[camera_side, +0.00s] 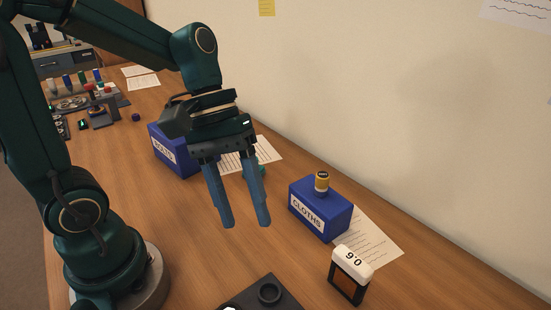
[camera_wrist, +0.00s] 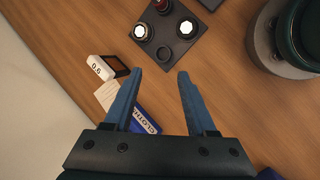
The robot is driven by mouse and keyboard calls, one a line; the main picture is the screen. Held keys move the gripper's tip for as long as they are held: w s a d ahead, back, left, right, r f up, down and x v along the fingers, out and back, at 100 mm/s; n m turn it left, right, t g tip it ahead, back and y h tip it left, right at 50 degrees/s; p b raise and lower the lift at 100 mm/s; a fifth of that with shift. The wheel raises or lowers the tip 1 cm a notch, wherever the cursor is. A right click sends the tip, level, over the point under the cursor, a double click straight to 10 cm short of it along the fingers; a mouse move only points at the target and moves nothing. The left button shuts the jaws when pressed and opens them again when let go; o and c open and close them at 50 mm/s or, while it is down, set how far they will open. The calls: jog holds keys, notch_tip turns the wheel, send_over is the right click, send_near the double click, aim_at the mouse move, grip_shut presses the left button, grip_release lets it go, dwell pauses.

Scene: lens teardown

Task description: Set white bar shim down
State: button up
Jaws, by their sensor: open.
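A white piece marked 0.6 (camera_side: 353,257), the only thing here that could be the white bar shim, sits at the top of a dark upright frame (camera_side: 347,287) on the table, at the lower right of the side view. In the wrist view the white piece (camera_wrist: 100,68) and the frame (camera_wrist: 118,65) lie left of my fingers. My gripper (camera_side: 247,226) is open and empty, fingers pointing down, held above the table and apart from the piece. In the wrist view my gripper (camera_wrist: 160,72) shows nothing between its fingertips.
A blue box (camera_side: 173,150) stands farther back. A dark plate with round seats (camera_wrist: 166,50) holds several small parts. Bare wood lies between.

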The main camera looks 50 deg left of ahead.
jog(key=s+a+r+m+t+y, duration=0.2)
jog(key=a+m+t+y, duration=0.3)
jog(key=m, duration=0.1)
jog(key=shift+s+a+r+m+t, duration=0.25)
jog(key=shift+a+r+m+t, duration=0.05)
jog(key=shift+a+m+t, duration=0.1)
dwell(0.9)
